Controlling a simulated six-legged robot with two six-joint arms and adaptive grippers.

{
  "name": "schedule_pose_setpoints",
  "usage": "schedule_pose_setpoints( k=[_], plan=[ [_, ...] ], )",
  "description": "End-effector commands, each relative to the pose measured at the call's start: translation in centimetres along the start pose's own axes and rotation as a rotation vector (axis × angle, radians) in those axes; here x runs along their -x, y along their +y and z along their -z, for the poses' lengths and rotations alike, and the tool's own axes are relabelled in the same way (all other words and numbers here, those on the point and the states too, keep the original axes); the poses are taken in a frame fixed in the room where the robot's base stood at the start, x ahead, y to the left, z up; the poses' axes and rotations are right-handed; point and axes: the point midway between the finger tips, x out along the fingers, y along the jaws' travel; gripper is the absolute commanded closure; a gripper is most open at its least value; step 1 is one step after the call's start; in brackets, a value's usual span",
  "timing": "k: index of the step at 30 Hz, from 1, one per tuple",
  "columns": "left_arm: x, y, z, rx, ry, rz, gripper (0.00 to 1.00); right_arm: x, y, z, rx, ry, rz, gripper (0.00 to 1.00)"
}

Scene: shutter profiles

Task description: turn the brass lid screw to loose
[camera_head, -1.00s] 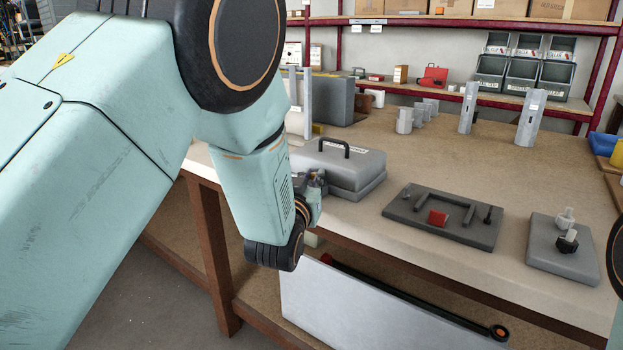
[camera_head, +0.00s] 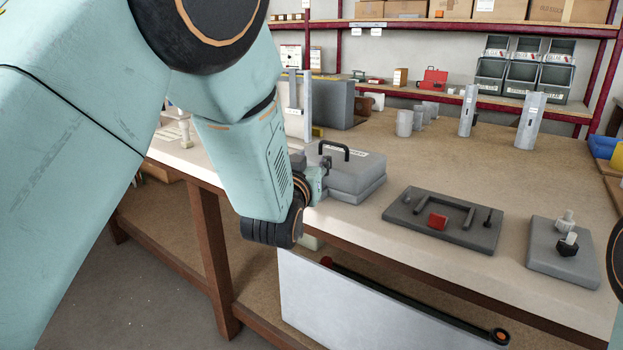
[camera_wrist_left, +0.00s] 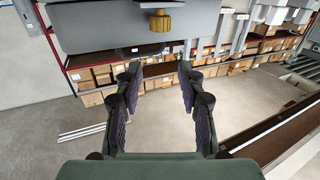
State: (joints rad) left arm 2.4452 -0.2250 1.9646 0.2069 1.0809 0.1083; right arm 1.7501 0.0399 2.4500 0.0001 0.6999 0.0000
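The brass lid screw (camera_wrist_left: 160,22) is a knurled knob on the side of a grey case (camera_wrist_left: 95,27) in the left wrist view. The grey case (camera_head: 357,175), with a black handle on its lid, stands at the bench's front edge in the head view; the screw is hidden there. My left gripper (camera_wrist_left: 158,75) is open and empty, its fingers spread below the screw in the wrist picture and apart from it. In the head view my left gripper (camera_head: 314,178) is at the case's left end, partly hidden by my wrist. My right gripper is not in view.
A grey plate (camera_head: 548,262) with two knobs is farther right. A larger grey case (camera_head: 338,100) stands behind. A white panel (camera_head: 370,310) hangs below the bench edge.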

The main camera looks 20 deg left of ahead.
Motion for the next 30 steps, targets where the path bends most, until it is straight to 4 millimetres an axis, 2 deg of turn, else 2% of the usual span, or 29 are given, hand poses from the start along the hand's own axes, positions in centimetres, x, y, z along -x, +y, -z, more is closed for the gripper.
schedule_pose_setpoints(
  k=[3,9,25,30],
  plan=[
    [0.0,0.1,2.4,-0.001,0.003,-0.001,0.61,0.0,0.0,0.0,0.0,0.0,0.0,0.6],
    [0.0,0.2,4.8,-0.001,0.0,-0.001,0.61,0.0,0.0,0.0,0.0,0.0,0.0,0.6],
    [0.0,0.1,5.7,0.001,-0.005,0.001,0.61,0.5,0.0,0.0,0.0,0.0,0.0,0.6],
    [-0.2,-1.8,6.6,0.049,-0.02,0.032,0.61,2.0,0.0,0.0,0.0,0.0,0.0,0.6]
  ],
)
